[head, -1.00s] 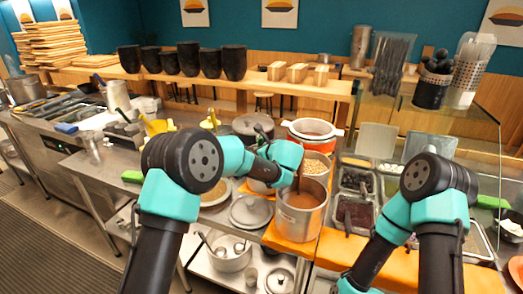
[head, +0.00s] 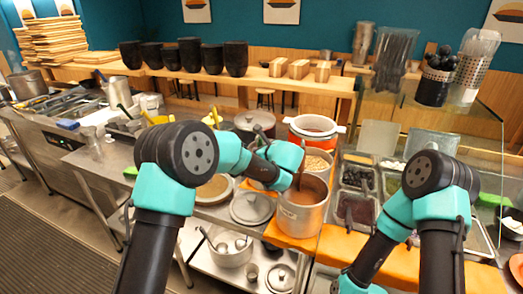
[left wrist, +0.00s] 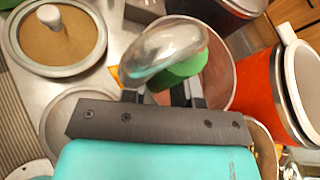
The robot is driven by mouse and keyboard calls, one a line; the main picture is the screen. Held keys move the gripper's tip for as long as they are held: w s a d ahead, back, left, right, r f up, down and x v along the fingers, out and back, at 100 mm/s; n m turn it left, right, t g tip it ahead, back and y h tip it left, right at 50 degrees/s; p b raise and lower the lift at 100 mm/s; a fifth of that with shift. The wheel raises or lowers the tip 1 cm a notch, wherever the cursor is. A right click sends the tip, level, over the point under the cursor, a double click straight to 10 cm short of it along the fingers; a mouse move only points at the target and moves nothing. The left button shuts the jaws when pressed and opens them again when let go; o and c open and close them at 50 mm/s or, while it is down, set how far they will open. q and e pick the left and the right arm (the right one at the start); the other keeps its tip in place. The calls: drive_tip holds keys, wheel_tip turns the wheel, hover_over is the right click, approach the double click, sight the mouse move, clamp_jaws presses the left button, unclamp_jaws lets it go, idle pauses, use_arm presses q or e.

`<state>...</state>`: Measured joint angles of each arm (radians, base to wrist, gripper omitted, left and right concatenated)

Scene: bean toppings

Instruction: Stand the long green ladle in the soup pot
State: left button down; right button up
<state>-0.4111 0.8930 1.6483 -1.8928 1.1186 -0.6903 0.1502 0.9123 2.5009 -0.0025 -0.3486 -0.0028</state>
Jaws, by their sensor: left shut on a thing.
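The soup pot (head: 303,220) is a steel pot of brown soup, standing on an orange strip in the middle of the head view. My left gripper (left wrist: 163,95) is shut on the green handle (left wrist: 183,72) of the ladle. A shiny steel part of the ladle (left wrist: 165,45) shows beside the green in the left wrist view. The soup pot's inner wall (left wrist: 219,75) shows behind and below it there. In the head view my left gripper (head: 290,178) is over the pot's rim, mostly hidden by my arm. How deep the ladle reaches is hidden.
An orange-red pot (head: 313,138) stands behind the soup pot, with a pot of pale beans (head: 318,162) between. A lid (head: 251,209) lies to the left. Topping trays (head: 355,208) and a glass guard are on the right.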

use_arm(q)
drive_tip(key=c, duration=0.8)
unclamp_jaws()
drive_tip(key=shift+r, duration=0.1)
drive_tip(key=shift+s+a+r, duration=0.15)
drive_tip(key=shift+s+r, duration=0.35)
drive_tip(key=shift+r, duration=1.55)
drive_tip(key=shift+s+a+r, duration=0.15)
drive_tip(key=shift+s+r, duration=0.3)
drive_tip(key=shift+r, duration=1.65)
drive_tip(key=shift+s+a+r, duration=0.15)
drive_tip(key=shift+s+r, duration=0.35)
drive_tip(key=shift+r, duration=1.55)
